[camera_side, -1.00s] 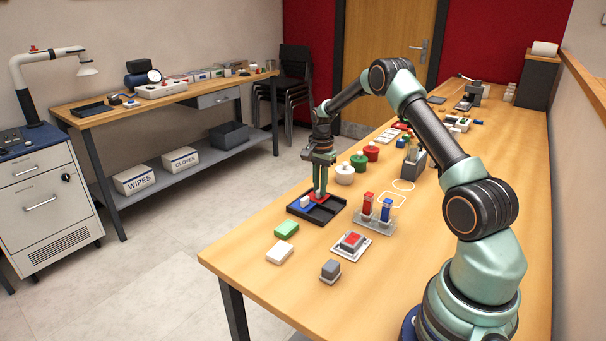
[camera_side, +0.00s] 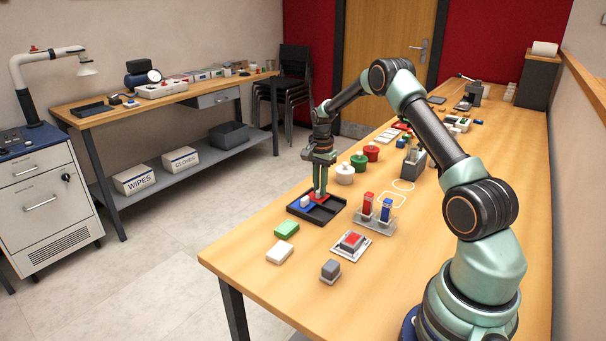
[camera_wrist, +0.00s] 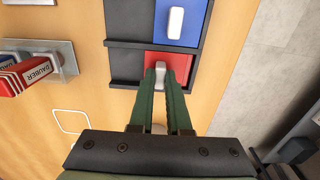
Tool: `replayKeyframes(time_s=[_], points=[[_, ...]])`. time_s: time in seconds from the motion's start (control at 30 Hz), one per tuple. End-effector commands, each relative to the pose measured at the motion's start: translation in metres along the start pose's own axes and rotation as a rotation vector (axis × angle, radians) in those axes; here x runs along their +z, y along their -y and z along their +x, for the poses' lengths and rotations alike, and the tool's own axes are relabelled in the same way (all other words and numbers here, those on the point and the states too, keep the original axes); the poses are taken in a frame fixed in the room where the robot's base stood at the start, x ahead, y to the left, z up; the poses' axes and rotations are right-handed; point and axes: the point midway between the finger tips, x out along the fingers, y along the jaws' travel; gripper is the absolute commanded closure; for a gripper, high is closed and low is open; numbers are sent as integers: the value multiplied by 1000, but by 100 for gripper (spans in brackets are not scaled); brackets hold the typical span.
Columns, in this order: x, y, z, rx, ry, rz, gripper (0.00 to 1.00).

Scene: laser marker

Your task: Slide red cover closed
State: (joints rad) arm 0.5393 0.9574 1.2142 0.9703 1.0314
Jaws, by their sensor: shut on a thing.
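A black tray (camera_side: 325,215) lies on the table and has two lanes side by side. The red cover (camera_wrist: 183,68) lies in one lane, at the right end in the wrist view. The dark lane floor shows bare to its left. My gripper (camera_side: 319,193) points down over the tray and is shut on the pale handle (camera_wrist: 160,68) of the red cover. In the wrist view my fingers (camera_wrist: 161,78) stand on either side of this handle and hide part of the cover.
The blue cover (camera_wrist: 190,33) with a white handle lies in the neighbouring lane, also at the right end in the wrist view. Green (camera_side: 286,229) and white (camera_side: 279,252) blocks lie in front.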

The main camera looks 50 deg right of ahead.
Motion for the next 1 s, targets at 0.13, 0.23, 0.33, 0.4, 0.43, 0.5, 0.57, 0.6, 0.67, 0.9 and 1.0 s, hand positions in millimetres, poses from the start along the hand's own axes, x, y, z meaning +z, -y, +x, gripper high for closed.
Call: replayKeyframes(time_s=[0.13, 0.23, 0.33, 0.4, 0.43, 0.5, 0.57, 0.6, 0.67, 0.9, 1.0], points=[[0, 1, -1, -1, -1, -1, 100], [0, 1, -1, -1, -1, -1, 100], [0, 1, -1, -1, -1, -1, 100], [0, 1, -1, -1, -1, -1, 100], [0, 1, -1, -1, -1, -1, 100], [0, 2, -1, -1, -1, -1, 100], [0, 5, 0, -1, -1, -1, 100], [0, 8, 0, -1, 0, -1, 100], [0, 12, -1, -2, -1, -1, 100], [0, 16, -1, -5, -3, -2, 100], [0, 16, -1, -7, -4, -2, 77]])
